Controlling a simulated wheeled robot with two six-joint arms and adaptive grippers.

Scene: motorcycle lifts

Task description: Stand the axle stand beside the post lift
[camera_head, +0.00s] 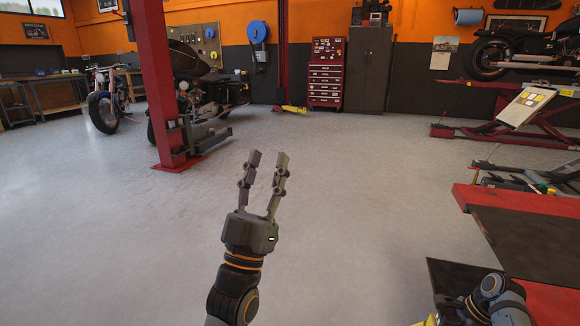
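The post lift has a red near post (155,85) standing on a floor plate at the left, with low dark arms to its right. A second red post (283,50) stands further back. My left gripper (268,156) is open and empty over bare floor in the middle, its two fingers apart, well short of the near post. My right arm reaches in at the lower right; its gripper (446,311) is cut by the bottom edge and its fingers are hidden. A small yellow piece (427,321) shows beside it; I cannot tell whether it is the axle stand or whether it is held.
A red bench or lift platform (515,213) fills the right front. Motorcycles stand by the near post (105,105) and on a red lift (520,50) at the right. A red tool chest (326,75) stands at the back. The middle floor is clear.

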